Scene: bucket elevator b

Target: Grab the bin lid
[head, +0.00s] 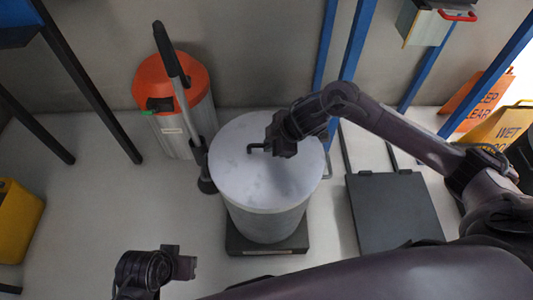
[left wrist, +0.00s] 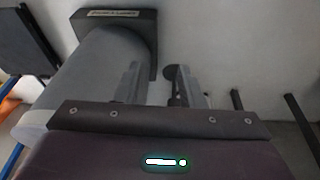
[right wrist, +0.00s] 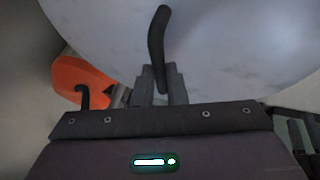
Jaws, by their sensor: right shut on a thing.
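A pale grey round lid (head: 245,185) lies on top of a grey cylindrical bin (head: 265,226). The bin stands on a dark square base (head: 267,246). The lid has a dark curved handle (head: 254,147). My right gripper (head: 270,148) is at the handle, above the far part of the lid. In the right wrist view, its fingers (right wrist: 160,88) are shut on the dark handle (right wrist: 157,45) and the lid (right wrist: 230,45) fills the upper area. My left gripper (head: 183,264) is low at the front left, empty, with its fingers apart in the left wrist view (left wrist: 155,85).
A dark flat platform (head: 395,215) lies to the right. Blue posts (head: 350,55) rise behind. Yellow and orange wet-floor signs (head: 500,125) stand far right.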

